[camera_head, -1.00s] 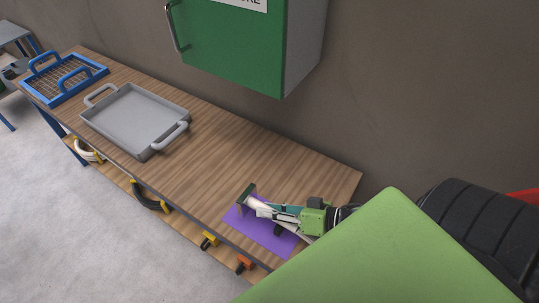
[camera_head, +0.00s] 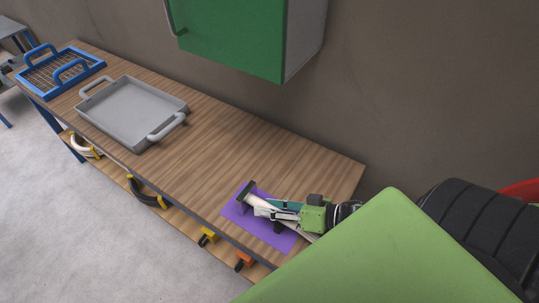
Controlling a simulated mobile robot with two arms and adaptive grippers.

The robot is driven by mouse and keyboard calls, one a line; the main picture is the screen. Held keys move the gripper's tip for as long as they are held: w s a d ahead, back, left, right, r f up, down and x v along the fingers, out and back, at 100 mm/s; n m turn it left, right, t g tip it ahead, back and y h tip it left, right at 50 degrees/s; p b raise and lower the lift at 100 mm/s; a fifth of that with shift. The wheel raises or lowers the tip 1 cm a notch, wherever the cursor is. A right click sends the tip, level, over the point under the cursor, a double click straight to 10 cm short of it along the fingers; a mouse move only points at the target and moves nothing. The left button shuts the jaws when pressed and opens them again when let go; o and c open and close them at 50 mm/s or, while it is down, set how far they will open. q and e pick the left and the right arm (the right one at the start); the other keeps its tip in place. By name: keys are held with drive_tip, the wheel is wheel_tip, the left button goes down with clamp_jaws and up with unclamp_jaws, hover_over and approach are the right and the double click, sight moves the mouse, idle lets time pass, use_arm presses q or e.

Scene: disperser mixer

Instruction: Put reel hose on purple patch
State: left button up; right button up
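The purple patch (camera_head: 245,219) lies on the wooden table near its front right edge. The reel hose (camera_head: 253,198) looks like a pale roll with a dark green end piece. It is over the patch, with its dark end near the patch's far left corner; I cannot tell whether it rests on it. My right gripper (camera_head: 274,211) comes in from the right, low over the patch. Its fingers appear closed around the reel hose and hide part of it. My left gripper is not in view.
A grey tray (camera_head: 84,119) and a blue wire basket (camera_head: 62,88) stand further left on the wooden table (camera_head: 215,145). A green wall cabinet (camera_head: 235,38) hangs above. Coiled hoses and yellow and orange tools sit below the front edge. The table's middle is clear.

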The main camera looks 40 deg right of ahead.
idle(0.3)
drive_tip(key=shift+r, duration=0.25)
drive_tip(key=shift+s+d, duration=0.15)
drive_tip(key=shift+s, duration=0.15)
drive_tip(key=v, duration=1.1)
drive_tip(key=shift+s+p, duration=0.15)
drive_tip(key=shift+p, duration=0.3)
